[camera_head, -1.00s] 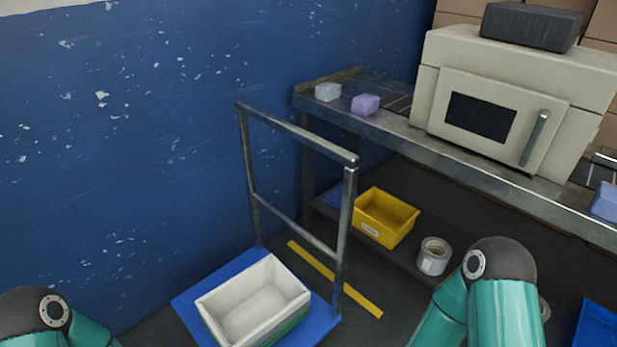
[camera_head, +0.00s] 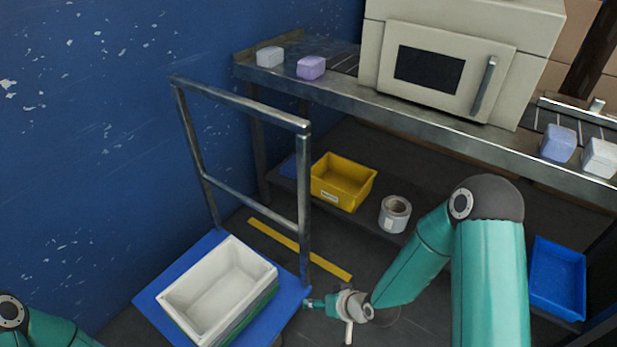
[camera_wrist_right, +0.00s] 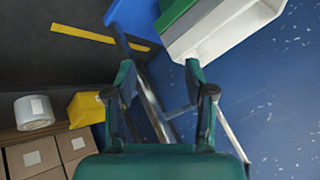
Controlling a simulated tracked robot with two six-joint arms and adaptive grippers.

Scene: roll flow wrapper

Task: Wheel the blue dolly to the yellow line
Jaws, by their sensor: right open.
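The blue dolly (camera_head: 147,297) is a flat blue platform with an upright grey metal handle frame (camera_head: 245,101). It stands at the lower left in the head view and also shows at the top of the wrist view (camera_wrist_right: 132,15). The yellow line (camera_head: 338,269) lies on the dark floor, just behind the handle and partly hidden by its post; the wrist view shows it too (camera_wrist_right: 85,33). My right gripper (camera_head: 308,303) is low beside the dolly's right corner, near the foot of the handle post. In the wrist view its fingers (camera_wrist_right: 160,80) are apart, with a handle post showing between and beyond them.
A white bin (camera_head: 190,305) stacked on a green one rides on the dolly. A blue wall borders the left. A bench with a cream machine (camera_head: 440,65) stands behind; a yellow bin (camera_head: 340,181) and tape roll (camera_head: 395,214) sit below. A blue bin (camera_head: 557,277) is at right.

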